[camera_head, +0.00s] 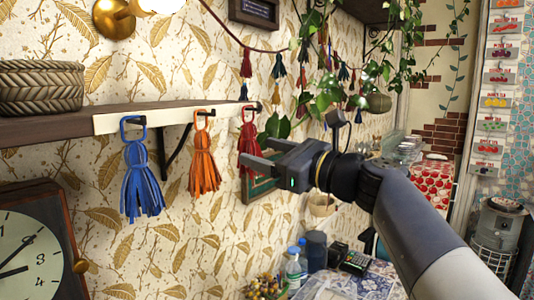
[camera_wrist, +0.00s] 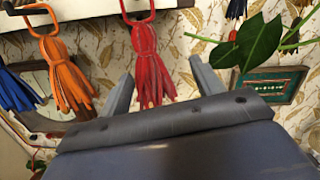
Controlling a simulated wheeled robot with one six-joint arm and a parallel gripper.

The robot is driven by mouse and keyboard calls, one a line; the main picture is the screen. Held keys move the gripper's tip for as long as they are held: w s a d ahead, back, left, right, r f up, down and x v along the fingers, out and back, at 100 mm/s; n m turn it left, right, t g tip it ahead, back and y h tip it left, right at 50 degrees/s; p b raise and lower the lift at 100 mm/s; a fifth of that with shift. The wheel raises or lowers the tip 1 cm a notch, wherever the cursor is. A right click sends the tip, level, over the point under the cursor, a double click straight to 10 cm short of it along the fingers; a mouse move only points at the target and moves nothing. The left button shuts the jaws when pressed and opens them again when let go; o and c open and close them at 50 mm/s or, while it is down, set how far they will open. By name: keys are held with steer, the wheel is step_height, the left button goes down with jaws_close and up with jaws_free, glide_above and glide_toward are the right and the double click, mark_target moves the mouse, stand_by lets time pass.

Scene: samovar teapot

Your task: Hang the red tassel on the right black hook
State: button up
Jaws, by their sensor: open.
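The red tassel (camera_head: 249,143) hangs by its loop from the right black hook (camera_head: 256,108) on the front edge of the wooden shelf. In the wrist view the red tassel (camera_wrist: 148,62) hangs ahead, with its strands reaching between the two finger tips. My gripper (camera_head: 260,152) is open and stands close to the red tassel's lower strands; the fingers do not close on it. Whether a finger touches the strands I cannot tell. The orange tassel (camera_head: 204,165) hangs on the middle hook and the blue tassel (camera_head: 141,180) on the left hook.
The shelf (camera_head: 105,122) carries a woven basket (camera_head: 55,88). A wooden clock (camera_head: 35,245) stands at the lower left. A framed picture (camera_head: 262,185) is on the wall behind my gripper. Green leaves (camera_wrist: 258,42) hang to the right. Bottles (camera_head: 294,268) stand below.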

steer(key=shift+d, duration=0.1)
steer(key=b+v, duration=0.3)
steer(key=v, duration=0.7)
steer(key=shift+s+d, duration=0.25)
steer(key=p+x, duration=0.3)
steer(key=x, duration=0.8)
steer(key=shift+r, duration=0.1)
steer(key=shift+s+d+r, duration=0.3)
steer(key=shift+s+d, duration=0.15)
steer(key=shift+f, duration=0.1)
